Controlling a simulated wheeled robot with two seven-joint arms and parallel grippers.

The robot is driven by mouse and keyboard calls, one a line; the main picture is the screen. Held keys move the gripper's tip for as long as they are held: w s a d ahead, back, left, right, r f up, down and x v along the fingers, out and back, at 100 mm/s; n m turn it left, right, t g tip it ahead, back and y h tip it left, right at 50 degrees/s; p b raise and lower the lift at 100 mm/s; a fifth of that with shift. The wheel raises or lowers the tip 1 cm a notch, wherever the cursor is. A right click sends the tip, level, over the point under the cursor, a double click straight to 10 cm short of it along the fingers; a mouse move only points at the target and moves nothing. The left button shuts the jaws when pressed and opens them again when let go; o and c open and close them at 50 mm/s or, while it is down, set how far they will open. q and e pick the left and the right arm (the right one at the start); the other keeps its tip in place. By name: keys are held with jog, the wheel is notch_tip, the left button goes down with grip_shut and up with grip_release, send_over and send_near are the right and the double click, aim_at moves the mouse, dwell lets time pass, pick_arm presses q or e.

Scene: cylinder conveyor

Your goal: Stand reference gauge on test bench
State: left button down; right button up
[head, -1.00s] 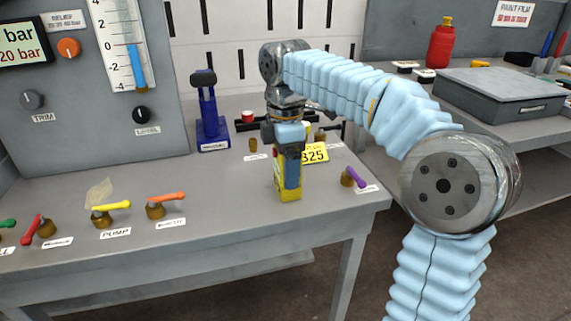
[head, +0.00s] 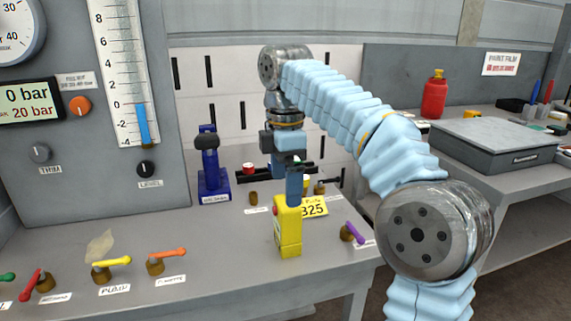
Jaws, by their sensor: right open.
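The reference gauge, a yellow block-shaped instrument (head: 288,236), stands upright on the grey test bench (head: 215,245) near its front right edge. My right gripper (head: 293,197) is directly above it, pointing down, with its blue fingers open at the gauge's top. I cannot tell whether the fingertips still touch the gauge. A yellow tag reading 325 (head: 315,207) shows just behind it. My left gripper is not in view.
A purple-handled valve (head: 352,232) is right of the gauge. Orange (head: 168,253) and yellow (head: 112,264) levers stand to the left. A blue stand (head: 211,175) is behind. The bench between the orange lever and the gauge is clear.

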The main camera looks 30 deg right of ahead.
jog(key=shift+r, duration=1)
